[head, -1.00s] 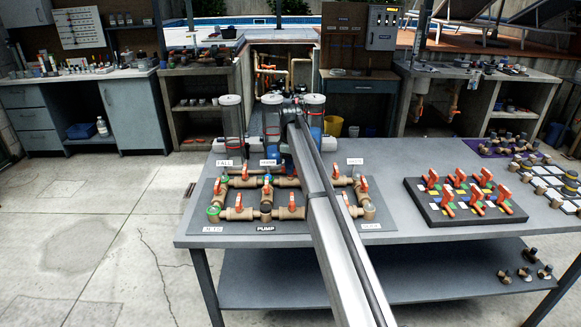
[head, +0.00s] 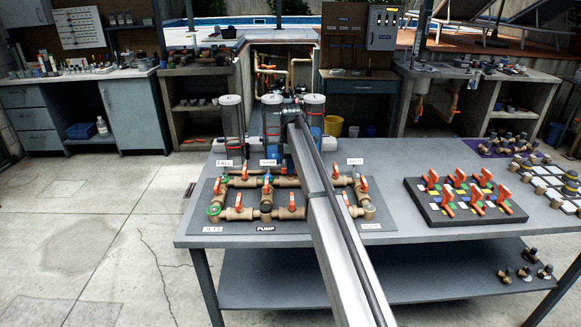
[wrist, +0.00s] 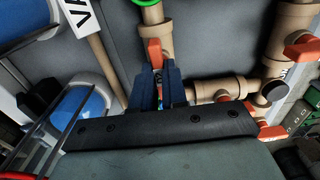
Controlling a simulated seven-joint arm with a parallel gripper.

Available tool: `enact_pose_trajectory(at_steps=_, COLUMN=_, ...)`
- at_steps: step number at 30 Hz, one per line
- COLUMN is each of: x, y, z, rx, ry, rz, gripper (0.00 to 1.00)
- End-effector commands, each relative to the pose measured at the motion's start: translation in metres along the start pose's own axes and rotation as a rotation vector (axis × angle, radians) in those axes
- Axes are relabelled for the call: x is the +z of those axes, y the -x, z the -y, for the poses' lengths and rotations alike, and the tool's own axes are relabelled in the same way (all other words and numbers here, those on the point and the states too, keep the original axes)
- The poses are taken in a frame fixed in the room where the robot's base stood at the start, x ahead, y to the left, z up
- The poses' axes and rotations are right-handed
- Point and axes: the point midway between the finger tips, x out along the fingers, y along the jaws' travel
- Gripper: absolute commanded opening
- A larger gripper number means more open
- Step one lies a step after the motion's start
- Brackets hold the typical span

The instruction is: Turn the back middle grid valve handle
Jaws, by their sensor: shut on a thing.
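The pipe grid, tan pipes with several orange valve handles, lies on a dark board (head: 225,190) at the left of the table in the head view. An orange handle (head: 281,168) shows in the middle of its back row. In the wrist view, my gripper (wrist: 160,78) has its blue fingers shut on an orange valve handle (wrist: 154,48), which sticks out past the fingertips beside a tan pipe. The rest of that handle is hidden between the fingers. In the head view my arm crosses in front of the grid's right part, and I cannot make out the gripper.
Clear filter canisters (head: 231,125) stand behind the grid. A black block with several orange handles (head: 465,198) lies to the right on the table (head: 400,165). Other pipes and orange handles (wrist: 302,46) sit close right of my gripper. Blue cylinders (wrist: 75,105) stand close on its left.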

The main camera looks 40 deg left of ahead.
Motion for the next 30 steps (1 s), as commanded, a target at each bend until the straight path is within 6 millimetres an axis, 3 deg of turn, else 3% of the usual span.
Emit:
enact_pose_trajectory(at_steps=4, x=0.000, y=0.000, z=0.000, rx=0.001, ry=0.003, rz=0.000, gripper=0.00)
enact_pose_trajectory(at_steps=5, x=0.000, y=0.000, z=0.000, rx=0.001, ry=0.003, rz=0.000, gripper=0.14)
enact_pose_trajectory(at_steps=13, x=0.000, y=0.000, z=0.000, rx=0.000, ry=0.001, rz=0.000, gripper=0.38)
enact_pose_trajectory(at_steps=23, x=0.000, y=0.005, z=0.000, rx=0.001, ry=0.000, rz=0.000, gripper=0.38)
enact_pose_trajectory(at_steps=30, x=0.000, y=0.039, z=-0.001, rx=0.002, ry=0.000, rz=0.000, gripper=0.38)
